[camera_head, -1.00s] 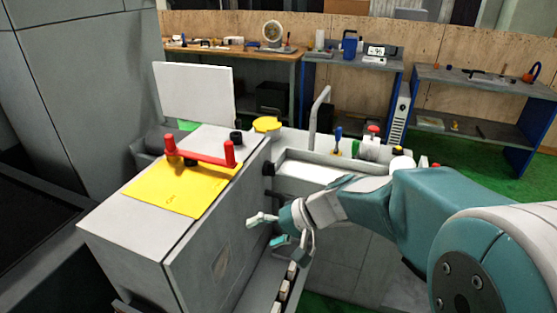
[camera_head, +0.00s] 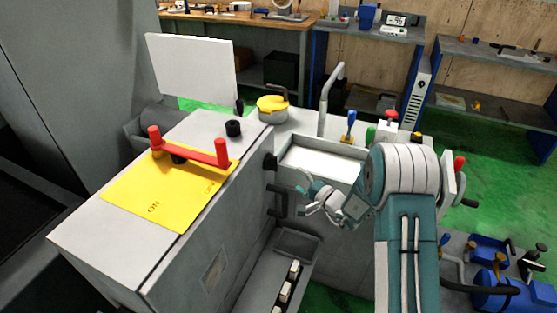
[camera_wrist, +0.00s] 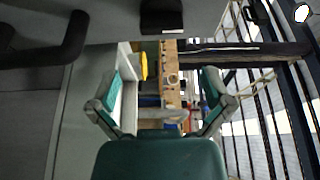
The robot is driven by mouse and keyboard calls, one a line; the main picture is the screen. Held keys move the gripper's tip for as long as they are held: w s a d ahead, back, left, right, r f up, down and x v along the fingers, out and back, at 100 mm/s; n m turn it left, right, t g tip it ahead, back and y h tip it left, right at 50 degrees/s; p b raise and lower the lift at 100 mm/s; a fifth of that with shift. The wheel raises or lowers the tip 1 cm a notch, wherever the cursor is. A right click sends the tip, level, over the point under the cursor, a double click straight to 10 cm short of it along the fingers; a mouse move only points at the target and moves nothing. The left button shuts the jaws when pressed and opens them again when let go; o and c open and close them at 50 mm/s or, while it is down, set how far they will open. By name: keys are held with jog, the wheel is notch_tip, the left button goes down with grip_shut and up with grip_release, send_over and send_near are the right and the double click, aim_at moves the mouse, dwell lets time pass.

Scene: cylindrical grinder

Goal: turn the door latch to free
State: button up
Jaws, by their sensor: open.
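A black knob (camera_head: 270,162), which looks like the door latch, sits high on the grey machine's side in the head view. A dark block (camera_wrist: 161,16) at the top of the wrist view looks like the same part. A dark bar handle (camera_head: 278,201) is below the knob; it also shows at the upper left of the wrist view (camera_wrist: 62,45). My gripper (camera_head: 308,189) is just right of the knob and handle, apart from both. In the wrist view its two fingers (camera_wrist: 160,105) are spread with nothing held between them. The knob's turn position cannot be told.
A red bar handle (camera_head: 192,148) crosses a yellow plate (camera_head: 160,195) on the machine top. A white-lined tray (camera_head: 322,160), a bent pipe (camera_head: 328,98) and a yellow lid (camera_head: 271,103) are behind my gripper. Small levers and buttons stand at right. A lower ledge (camera_head: 262,284) juts out below.

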aim_at(277, 167)
jog(key=x, duration=0.9)
jog(key=shift+a, duration=0.45)
jog(key=shift+w+a, duration=0.2)
jog(key=shift+w, duration=0.15)
jog(key=c, duration=0.9)
